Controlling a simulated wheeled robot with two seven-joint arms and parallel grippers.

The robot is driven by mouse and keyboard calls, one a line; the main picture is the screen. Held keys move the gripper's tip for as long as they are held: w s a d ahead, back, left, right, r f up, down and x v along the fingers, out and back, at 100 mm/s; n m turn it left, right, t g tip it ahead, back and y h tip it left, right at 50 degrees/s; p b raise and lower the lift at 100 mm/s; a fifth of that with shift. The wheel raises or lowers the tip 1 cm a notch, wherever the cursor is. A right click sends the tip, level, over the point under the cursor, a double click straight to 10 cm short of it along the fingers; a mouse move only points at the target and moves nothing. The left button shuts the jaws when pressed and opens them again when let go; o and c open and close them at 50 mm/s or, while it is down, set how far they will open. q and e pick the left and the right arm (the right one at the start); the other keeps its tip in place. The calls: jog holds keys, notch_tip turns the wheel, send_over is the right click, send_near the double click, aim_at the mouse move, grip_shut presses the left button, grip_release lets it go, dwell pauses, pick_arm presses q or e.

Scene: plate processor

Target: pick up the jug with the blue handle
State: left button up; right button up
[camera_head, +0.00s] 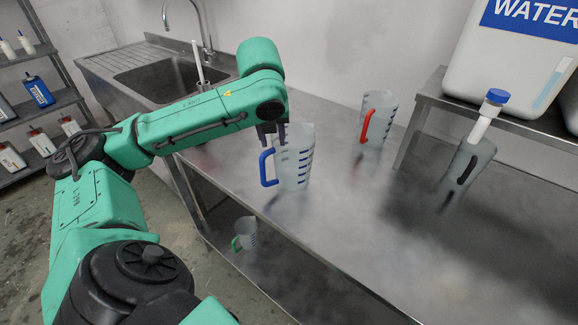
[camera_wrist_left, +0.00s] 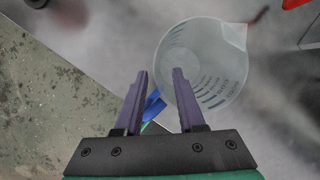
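The jug with the blue handle (camera_head: 296,165) stands upright on the steel table, a clear measuring jug with dark blue scale marks. Its blue handle (camera_head: 264,168) is on its left side. My left gripper (camera_head: 272,132) is above the jug on its handle side, pointing down. In the left wrist view the gripper (camera_wrist_left: 160,74) is open, with the blue handle (camera_wrist_left: 153,104) showing between its fingers, below them. The jug's open rim (camera_wrist_left: 198,20) is just beyond the right finger. The fingers are not closed on anything. My right gripper is not in view.
A jug with a red handle (camera_head: 376,120) stands further back. A jug with a dark handle (camera_head: 478,155) is under the water tank's tap (camera_head: 494,98). A small green-handled jug (camera_head: 246,233) is on the lower shelf. A sink (camera_head: 165,80) is at back left. The table front is clear.

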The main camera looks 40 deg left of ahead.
pick_arm(q)
jog(key=x, duration=0.3)
jog(key=shift+s, duration=0.2)
jog(key=shift+r, duration=0.1)
grip_shut()
dwell(1.0)
